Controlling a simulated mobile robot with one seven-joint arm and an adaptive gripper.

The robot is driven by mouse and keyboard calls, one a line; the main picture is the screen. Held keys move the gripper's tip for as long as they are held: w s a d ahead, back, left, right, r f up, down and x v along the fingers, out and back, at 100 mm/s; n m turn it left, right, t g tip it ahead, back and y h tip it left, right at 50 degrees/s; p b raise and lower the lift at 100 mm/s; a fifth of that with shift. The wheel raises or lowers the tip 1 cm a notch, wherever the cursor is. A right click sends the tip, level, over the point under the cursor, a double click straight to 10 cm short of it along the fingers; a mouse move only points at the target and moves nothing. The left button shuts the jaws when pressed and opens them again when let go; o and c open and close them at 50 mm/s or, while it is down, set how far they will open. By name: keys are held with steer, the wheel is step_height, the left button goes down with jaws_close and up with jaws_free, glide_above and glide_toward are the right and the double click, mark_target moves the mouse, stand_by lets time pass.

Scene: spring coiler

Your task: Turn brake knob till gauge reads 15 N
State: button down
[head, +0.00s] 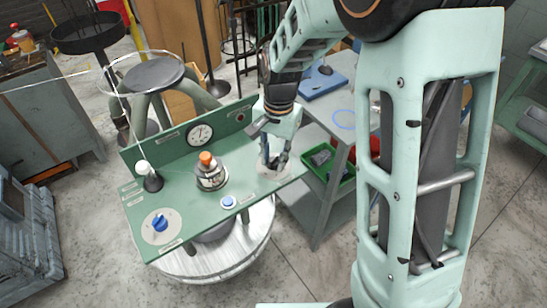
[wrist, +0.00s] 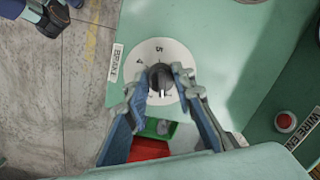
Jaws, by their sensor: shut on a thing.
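The brake knob (wrist: 160,77) is a dark knob with a white pointer mark on a pale round dial (wrist: 152,52), beside a BRAKE label. The digits 4 and 5 show on the dial; the others are covered or unclear. My gripper (wrist: 161,80) has a finger on each side of the knob and is shut on it. In the head view my gripper (head: 273,167) reaches down to the right end of the green panel and mostly hides the knob. The gauge (head: 200,135) is a round white dial on the panel's upright back; its reading is too small to make out.
The green panel (head: 185,204) also carries a blue knob (head: 160,222), a blue button (head: 228,202), a white-topped lever (head: 148,177) and an orange-topped device (head: 207,168). A red button (wrist: 286,122) is on the back wall. A green bin (head: 323,160) stands on the cart to the right.

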mark_target(277, 161)
steer(key=shift+n, duration=1.7)
steer(key=c, duration=1.6)
jaws_free()
steer(key=shift+r, duration=0.1)
steer(key=r, duration=1.2)
steer(key=shift+d, duration=0.4)
